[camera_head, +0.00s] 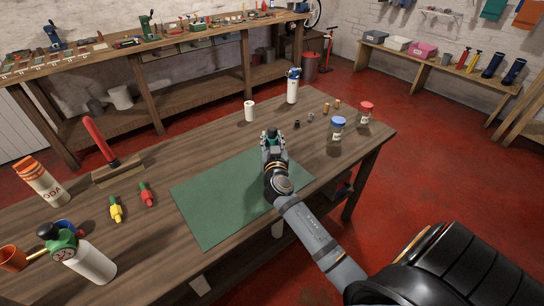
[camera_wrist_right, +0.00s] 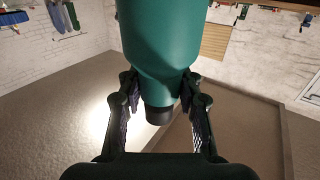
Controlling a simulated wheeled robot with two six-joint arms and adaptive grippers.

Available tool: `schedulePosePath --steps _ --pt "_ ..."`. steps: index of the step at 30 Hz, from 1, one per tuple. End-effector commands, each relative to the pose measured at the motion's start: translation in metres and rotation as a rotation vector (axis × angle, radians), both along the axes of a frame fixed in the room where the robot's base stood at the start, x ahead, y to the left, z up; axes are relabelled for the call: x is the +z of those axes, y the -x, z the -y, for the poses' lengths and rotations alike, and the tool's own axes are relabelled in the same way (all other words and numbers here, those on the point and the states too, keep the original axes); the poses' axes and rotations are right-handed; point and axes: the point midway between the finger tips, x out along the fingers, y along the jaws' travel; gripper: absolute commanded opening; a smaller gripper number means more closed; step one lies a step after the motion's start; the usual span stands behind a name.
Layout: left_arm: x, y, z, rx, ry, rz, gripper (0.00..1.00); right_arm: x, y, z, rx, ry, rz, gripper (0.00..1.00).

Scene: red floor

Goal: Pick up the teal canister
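The teal canister (camera_wrist_right: 160,40) fills the upper middle of the right wrist view, its narrowed end and dark cap (camera_wrist_right: 158,115) pointing toward my gripper's palm. My right gripper (camera_wrist_right: 159,85) has a finger against each side of that narrowed end, with no clear gap. In the head view, my right gripper (camera_head: 271,136) is over the far edge of the green mat, with a little teal showing at it. The gripper hides most of the canister there, so I cannot tell its height above the table. My left gripper is not in view.
The green mat (camera_head: 210,205) lies on the wooden table. A white bottle (camera_head: 292,90), a white cylinder (camera_head: 249,111) and lidded jars (camera_head: 337,130) stand beyond it. A torch (camera_head: 90,260), a red-handled tool (camera_head: 100,140) and small yellow (camera_head: 116,210) and red (camera_head: 147,196) items are left.

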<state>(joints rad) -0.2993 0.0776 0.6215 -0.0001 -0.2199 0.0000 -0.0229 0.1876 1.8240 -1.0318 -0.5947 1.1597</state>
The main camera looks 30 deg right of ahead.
Motion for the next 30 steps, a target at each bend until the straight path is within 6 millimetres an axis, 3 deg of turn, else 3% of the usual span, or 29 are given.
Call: schedulePosePath --steps 1,6,20,26,30 --pt "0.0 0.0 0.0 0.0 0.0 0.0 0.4 0.0 0.0 0.0 0.0 0.0 0.0 0.21" --pt "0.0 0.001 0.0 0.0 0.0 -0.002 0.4 0.0 0.0 0.0 0.0 0.0 0.0 0.0" --pt "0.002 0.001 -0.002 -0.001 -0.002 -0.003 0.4 0.006 0.0 0.0 0.0 0.0 0.002 0.0" --pt "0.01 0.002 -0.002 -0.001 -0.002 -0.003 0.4 0.04 0.0 0.0 0.001 0.0 0.007 0.0" --pt "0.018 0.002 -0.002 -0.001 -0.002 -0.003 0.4 0.09 0.0 0.0 0.002 0.0 0.011 0.0"
